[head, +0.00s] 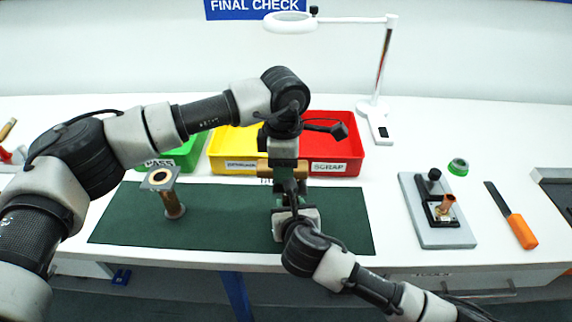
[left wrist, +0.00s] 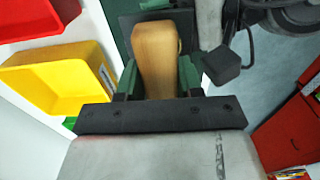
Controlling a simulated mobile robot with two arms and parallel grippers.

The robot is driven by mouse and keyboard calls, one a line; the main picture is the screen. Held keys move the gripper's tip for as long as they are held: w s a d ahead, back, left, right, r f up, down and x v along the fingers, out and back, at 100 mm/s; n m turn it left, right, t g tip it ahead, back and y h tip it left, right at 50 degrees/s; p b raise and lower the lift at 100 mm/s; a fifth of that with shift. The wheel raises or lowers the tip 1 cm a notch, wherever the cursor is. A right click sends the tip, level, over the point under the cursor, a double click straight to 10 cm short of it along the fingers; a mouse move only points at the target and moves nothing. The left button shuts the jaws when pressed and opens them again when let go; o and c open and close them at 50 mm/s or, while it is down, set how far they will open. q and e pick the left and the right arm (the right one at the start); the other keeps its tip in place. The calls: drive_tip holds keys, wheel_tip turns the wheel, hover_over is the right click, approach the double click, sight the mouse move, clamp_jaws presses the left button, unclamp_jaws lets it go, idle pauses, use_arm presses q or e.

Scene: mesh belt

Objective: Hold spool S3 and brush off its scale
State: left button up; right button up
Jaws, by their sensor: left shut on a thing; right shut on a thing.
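My left gripper (head: 284,170) is shut on a brush with a tan wooden handle (left wrist: 155,58) above the dark green mat (head: 235,235). The handle shows between the green fingers in the left wrist view; its bristles are hidden. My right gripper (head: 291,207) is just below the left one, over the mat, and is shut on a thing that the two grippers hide. I cannot make out a label S3 or any scale. A copper-coloured spool with a square flange (head: 172,203) stands on the mat's left part, apart from both grippers.
Behind the mat stand a green PASS bin (head: 180,157), a yellow bin (head: 228,142) and a red SCRAP bin (head: 345,135). A magnifier lamp (head: 386,75) is at the back. To the right are a grey fixture (head: 440,236), a green ring (head: 458,166) and an orange-handled tool (head: 522,231).

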sight(301, 164)
use_arm(q)
drive_tip(key=shift+d, duration=1.7)
drive_tip(key=shift+a, duration=1.8)
drive_tip(key=shift+d, duration=1.85)
drive_tip(key=shift+r, duration=3.55)
